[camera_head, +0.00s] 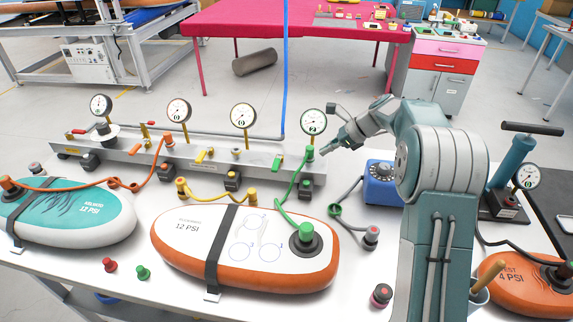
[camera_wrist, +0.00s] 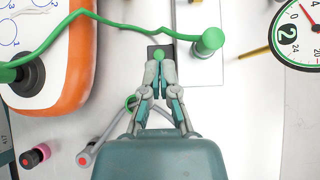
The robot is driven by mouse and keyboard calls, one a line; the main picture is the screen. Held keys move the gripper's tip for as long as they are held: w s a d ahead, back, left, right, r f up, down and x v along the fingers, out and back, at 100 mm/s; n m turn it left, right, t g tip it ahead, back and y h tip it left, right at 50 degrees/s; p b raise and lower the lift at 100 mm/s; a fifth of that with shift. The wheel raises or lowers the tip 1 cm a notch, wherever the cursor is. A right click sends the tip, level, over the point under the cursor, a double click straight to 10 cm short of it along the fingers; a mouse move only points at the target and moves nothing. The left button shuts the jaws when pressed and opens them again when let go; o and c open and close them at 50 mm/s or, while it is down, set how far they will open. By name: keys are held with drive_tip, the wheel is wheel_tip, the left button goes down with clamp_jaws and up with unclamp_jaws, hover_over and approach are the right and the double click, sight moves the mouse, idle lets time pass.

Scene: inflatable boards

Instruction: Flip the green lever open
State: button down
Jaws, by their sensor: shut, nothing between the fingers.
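The green lever (camera_head: 279,161) stands on the grey manifold bar (camera_head: 225,168) near its right end, left of the green hose fitting (camera_head: 310,152). My gripper (camera_head: 327,148) is just right of that fitting in the head view, pointing left. In the wrist view my gripper (camera_wrist: 158,66) has its fingertips together and empty. They lie right at a round green knob (camera_wrist: 158,54) on a black block (camera_wrist: 153,48) beside the bar. I cannot tell whether they touch it. The green hose fitting (camera_wrist: 208,42) is to the right of the fingertips.
A green hose (camera_wrist: 110,25) runs from the fitting to a plug on the orange-edged board (camera_head: 190,260). Gauges (camera_head: 313,121) rise behind the bar. A blue box (camera_head: 381,185) and a grey-tipped hose (camera_head: 371,236) lie near my arm.

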sight(277, 161)
drive_tip(key=x, duration=1)
drive_tip(key=shift+a+f, duration=0.15)
drive_tip(key=a, duration=0.3)
drive_tip(key=shift+w+a, duration=0.4)
